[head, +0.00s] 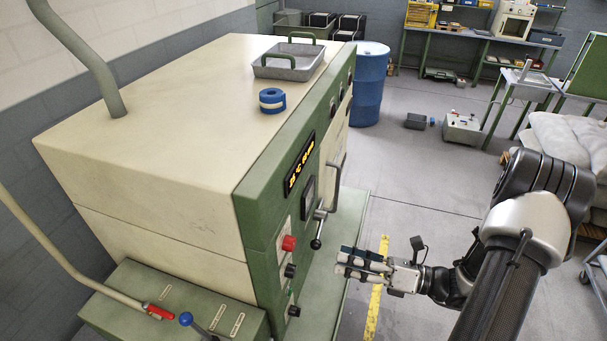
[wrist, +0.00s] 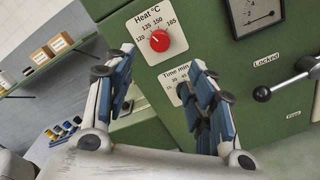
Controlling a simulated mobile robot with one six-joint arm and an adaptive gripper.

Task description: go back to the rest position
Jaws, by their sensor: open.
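My gripper (head: 362,262) is open and empty in the head view. It is in front of the green front panel of the machine (head: 150,140), apart from it. In the wrist view my gripper (wrist: 160,95) shows its two fingers spread, with the panel behind them. The red heat knob (wrist: 159,40) is above and between the fingers, and it also shows in the head view (head: 288,243). A time dial below it is partly hidden by the right finger. A black-tipped lever (wrist: 262,94) is to the right, beside the word "Locked".
A grey tray (head: 290,68) and a blue roll (head: 272,101) lie on the machine top. A blue drum (head: 369,85) stands behind it. Stacked sacks (head: 560,140) are at the right, near my arm. Open floor with a yellow line (head: 376,300) lies beside the machine.

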